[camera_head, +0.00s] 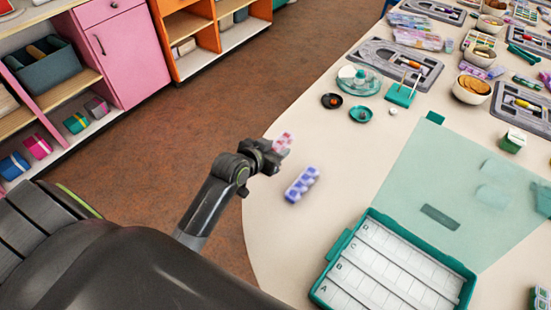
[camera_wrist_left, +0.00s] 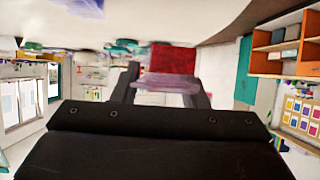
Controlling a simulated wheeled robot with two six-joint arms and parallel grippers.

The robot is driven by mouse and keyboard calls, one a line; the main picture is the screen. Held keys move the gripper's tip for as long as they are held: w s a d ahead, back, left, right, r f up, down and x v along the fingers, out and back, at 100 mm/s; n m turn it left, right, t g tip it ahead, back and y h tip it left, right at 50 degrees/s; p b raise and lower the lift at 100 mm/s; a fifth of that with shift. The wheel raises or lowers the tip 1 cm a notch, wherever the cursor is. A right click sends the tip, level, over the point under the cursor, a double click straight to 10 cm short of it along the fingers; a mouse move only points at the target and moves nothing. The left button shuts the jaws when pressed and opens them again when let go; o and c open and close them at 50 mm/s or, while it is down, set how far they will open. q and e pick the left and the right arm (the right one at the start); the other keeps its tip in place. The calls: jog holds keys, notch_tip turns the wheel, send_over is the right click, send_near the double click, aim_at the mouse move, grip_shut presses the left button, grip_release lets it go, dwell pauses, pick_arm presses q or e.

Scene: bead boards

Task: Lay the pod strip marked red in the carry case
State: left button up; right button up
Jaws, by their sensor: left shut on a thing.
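My left gripper (camera_head: 273,153) is shut on a pod strip marked red (camera_head: 284,142), near the table's left edge. In the left wrist view the strip's red part (camera_wrist_left: 172,58) shows between the fingers (camera_wrist_left: 163,88), with a pale purple part nearer. A blue-purple pod strip (camera_head: 302,184) is just below and right of the gripper, over the bare tabletop. The teal carry case (camera_head: 345,240) lies open at the front, with white rows lettered A to D and no strip seen in them. Its clear green lid (camera_head: 435,170) lies folded back. My right gripper is not in view.
Small dark and teal dishes (camera_head: 332,101), a teal stand (camera_head: 402,92), grey trays (camera_head: 400,62) and bowls (camera_head: 472,88) stand farther back. Pink and orange cabinets (camera_head: 120,50) are beyond the floor.

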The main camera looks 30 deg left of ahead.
aim_at(275, 142)
pick_arm(q)
notch_tip(275, 142, up, 2)
jog(key=shift+r, duration=0.2)
jog(key=shift+s+r+h, duration=0.1)
jog(key=shift+r+h, duration=0.2)
jog(key=shift+r, duration=0.15)
jog(key=s+d+r+m+g+h, duration=0.5)
jog(key=s+r+m+h, duration=0.2)
jog(key=s+r+m, duration=0.2)
notch_tip(275, 142, up, 2)
jog(key=s, duration=0.2)
jog(key=shift+s+d+h, duration=0.35)
jog(key=shift+h, duration=0.05)
